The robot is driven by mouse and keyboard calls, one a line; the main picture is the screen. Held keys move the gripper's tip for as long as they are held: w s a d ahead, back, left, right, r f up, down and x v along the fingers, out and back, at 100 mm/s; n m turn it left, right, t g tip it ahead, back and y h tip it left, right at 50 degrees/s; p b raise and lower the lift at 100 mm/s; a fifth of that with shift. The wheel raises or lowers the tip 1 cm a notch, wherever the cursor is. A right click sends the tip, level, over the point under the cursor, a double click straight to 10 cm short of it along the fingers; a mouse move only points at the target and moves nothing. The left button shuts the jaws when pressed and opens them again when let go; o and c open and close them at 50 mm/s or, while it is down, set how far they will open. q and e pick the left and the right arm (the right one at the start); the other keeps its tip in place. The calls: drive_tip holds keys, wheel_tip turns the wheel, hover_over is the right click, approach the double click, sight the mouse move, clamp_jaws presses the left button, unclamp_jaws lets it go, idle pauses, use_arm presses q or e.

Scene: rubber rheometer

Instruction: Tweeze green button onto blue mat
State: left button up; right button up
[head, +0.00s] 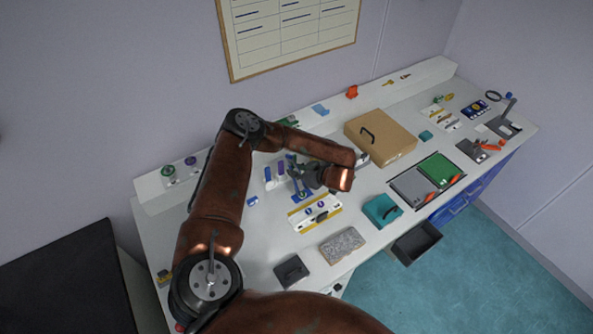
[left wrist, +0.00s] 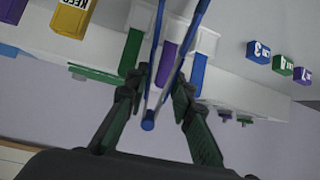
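My left gripper (head: 300,176) is low over the middle of the bench in the head view. In the left wrist view, its fingers (left wrist: 162,76) flank blue tweezers (left wrist: 148,122), whose two legs spread apart toward the top of the picture. I cannot tell whether the fingers press on the legs. A small round green piece (head: 167,170) sits on the raised back ledge at the left; it may be the green button. A dark blue tile (head: 476,109) at the far right may be the blue mat, but it is too small to be sure. My right gripper is not in view.
A yellow-and-white tray (head: 315,214) lies just in front of my gripper. A cardboard box (head: 381,137), a teal case (head: 382,210) and a grey speckled block (head: 342,245) stand around it. Numbered blocks (left wrist: 284,65) show in the left wrist view. The bench's left part is mostly clear.

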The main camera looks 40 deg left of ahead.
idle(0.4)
use_arm(q)
wheel_tip(320, 180, up, 10)
drive_tip(key=p, duration=0.8)
drive_tip(key=shift+d, duration=0.1)
